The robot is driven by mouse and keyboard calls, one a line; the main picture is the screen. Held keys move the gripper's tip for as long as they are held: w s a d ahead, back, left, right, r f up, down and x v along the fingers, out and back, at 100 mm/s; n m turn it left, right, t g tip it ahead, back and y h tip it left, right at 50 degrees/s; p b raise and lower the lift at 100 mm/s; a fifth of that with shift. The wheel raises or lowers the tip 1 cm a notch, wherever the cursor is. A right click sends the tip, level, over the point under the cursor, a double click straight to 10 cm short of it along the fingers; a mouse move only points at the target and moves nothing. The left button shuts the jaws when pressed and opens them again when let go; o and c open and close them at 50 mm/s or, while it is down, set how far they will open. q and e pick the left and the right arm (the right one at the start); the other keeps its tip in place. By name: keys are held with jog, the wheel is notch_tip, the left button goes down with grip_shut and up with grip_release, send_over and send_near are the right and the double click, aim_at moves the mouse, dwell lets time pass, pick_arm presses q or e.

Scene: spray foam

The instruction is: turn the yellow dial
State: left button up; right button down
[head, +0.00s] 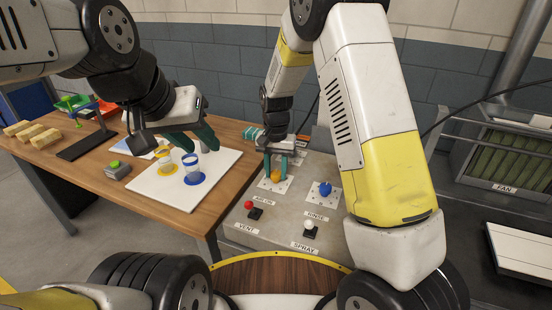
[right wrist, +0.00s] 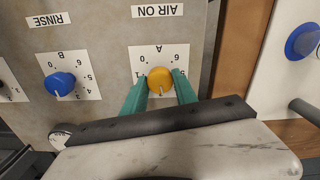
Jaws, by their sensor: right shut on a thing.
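The yellow dial (head: 276,176) sits on a white plate marked A on the grey panel (head: 240,218). In the right wrist view the yellow dial (right wrist: 160,82) has a white pointer mark at its lower edge. My right gripper (head: 276,168) is at the dial, and its green fingers (right wrist: 160,88) are shut on it from both sides. My left gripper (head: 202,140) is over the white board on the wooden table, with its green fingers apart and a clear cup near them.
A blue dial (head: 324,189), a red-topped lever (head: 249,206) and a white-topped lever (head: 309,225) are on the panel near the yellow dial. Cups with yellow (head: 164,161) and blue (head: 194,171) rings stand on the white board (head: 160,192). Wood blocks (head: 45,138) lie at the left.

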aim_at(276, 173)
jog(key=n, duration=0.6)
jog(key=shift+r+n, duration=0.1)
jog(key=shift+n, duration=0.3)
dwell(0.4)
jog(key=c, duration=1)
grip_release()
notch_tip(276, 173, up, 7)
jog(key=shift+f, duration=0.1)
jog(key=shift+r, duration=0.45)
